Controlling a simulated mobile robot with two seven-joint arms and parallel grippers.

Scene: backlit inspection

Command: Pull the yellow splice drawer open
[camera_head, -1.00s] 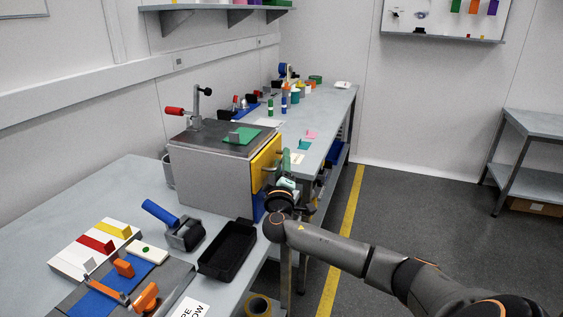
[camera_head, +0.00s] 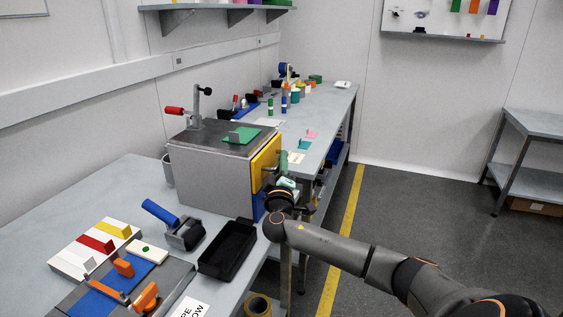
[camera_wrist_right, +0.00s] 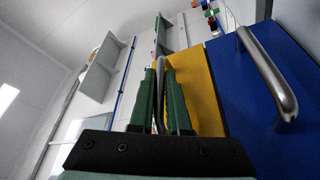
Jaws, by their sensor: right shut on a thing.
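The yellow drawer front (camera_head: 262,168) is on the right face of the grey cabinet (camera_head: 212,172) on the bench. I see no clear gap behind it. My right gripper (camera_head: 283,162) is at this front, with its arm coming in from the lower right. In the right wrist view, its green fingers (camera_wrist_right: 161,95) are shut on the drawer's metal handle (camera_wrist_right: 158,75), and the yellow front (camera_wrist_right: 195,90) is just behind them. My left gripper is not in view.
A blue front (camera_head: 258,208) sits below the yellow one; its own metal handle (camera_wrist_right: 268,72) is close to my fingers in the wrist view. A black tray (camera_head: 228,248) lies on the bench before the cabinet. The floor (camera_head: 420,210) to the right is clear.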

